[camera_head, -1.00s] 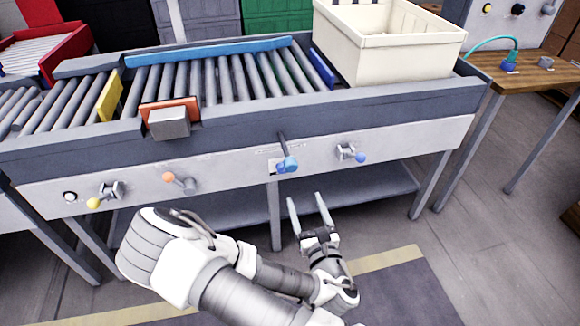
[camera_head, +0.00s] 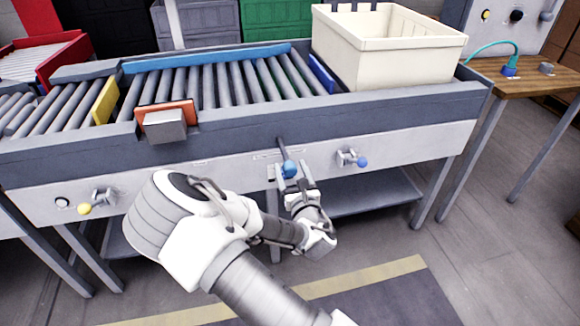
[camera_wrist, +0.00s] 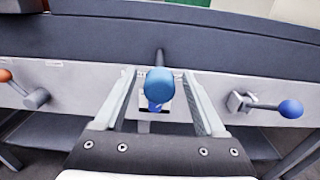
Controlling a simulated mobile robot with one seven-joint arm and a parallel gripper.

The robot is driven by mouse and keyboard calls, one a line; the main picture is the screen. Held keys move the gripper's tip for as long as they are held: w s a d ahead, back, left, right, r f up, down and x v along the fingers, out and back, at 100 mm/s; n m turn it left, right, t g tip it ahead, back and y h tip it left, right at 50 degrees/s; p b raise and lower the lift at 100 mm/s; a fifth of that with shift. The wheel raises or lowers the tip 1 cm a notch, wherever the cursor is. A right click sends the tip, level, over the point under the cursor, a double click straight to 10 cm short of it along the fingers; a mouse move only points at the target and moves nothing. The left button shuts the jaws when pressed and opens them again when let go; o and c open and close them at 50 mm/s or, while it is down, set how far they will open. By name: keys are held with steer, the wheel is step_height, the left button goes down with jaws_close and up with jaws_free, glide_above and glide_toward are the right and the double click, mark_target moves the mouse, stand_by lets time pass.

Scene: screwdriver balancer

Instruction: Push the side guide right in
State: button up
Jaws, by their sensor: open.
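A blue knob (camera_head: 289,169) sits on the end of a dark rod (camera_head: 282,146) that sticks out of the conveyor's front panel. My gripper (camera_head: 292,175) is open at the knob. In the wrist view the knob (camera_wrist: 159,84) lies between my two open fingers (camera_wrist: 158,76), with a gap to each finger. A small plate with a blue mark (camera_wrist: 155,107) shows below the knob, partly hidden by it. A long blue rail (camera_head: 210,54) runs along the far side of the rollers. The frames do not show what the rod is joined to.
A lever with a blue ball (camera_head: 362,162) is right of the knob; one with a yellow ball (camera_head: 85,209) is far left. An orange ball lever (camera_wrist: 5,75) shows in the wrist view. A cream crate (camera_head: 390,55) stands at the conveyor's right end. A lower shelf (camera_head: 375,194) lies below.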

steer(key=shift+w+a, duration=0.2)
steer(key=shift+w, duration=0.4)
jaws_close()
stand_by(1.1)
